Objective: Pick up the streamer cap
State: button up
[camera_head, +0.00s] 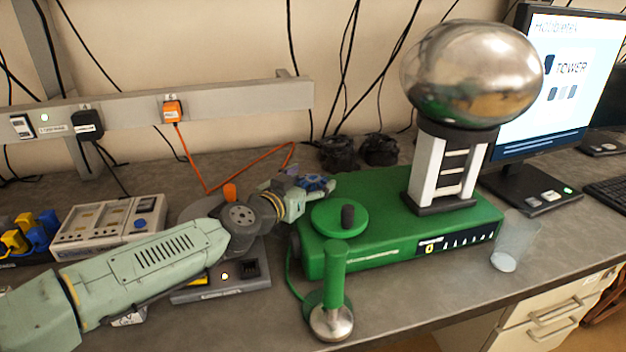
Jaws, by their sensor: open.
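My pale green arm reaches in from the lower left, and its gripper (318,191) is near the back left corner of the green generator base. A small blue-purple thing (314,182), perhaps the streamer cap, shows right at the fingers. It is partly hidden by them, and I cannot tell whether they touch it. The gripper is small in view and its jaws are open. No other thing is clearly recognisable as the streamer cap.
The green generator (400,228) carries a large silver dome (470,72) and a green disc (339,217). A green-handled wand (334,275) stands in front. A clear cup (512,245) stands right, near the monitor (570,80). Grey boxes (110,225) stand left.

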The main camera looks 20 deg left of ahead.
jog(key=shift+c, duration=0.2)
jog(key=c, duration=1.4)
jog(key=shift+w+r, duration=0.1)
jog(key=shift+c, duration=0.2)
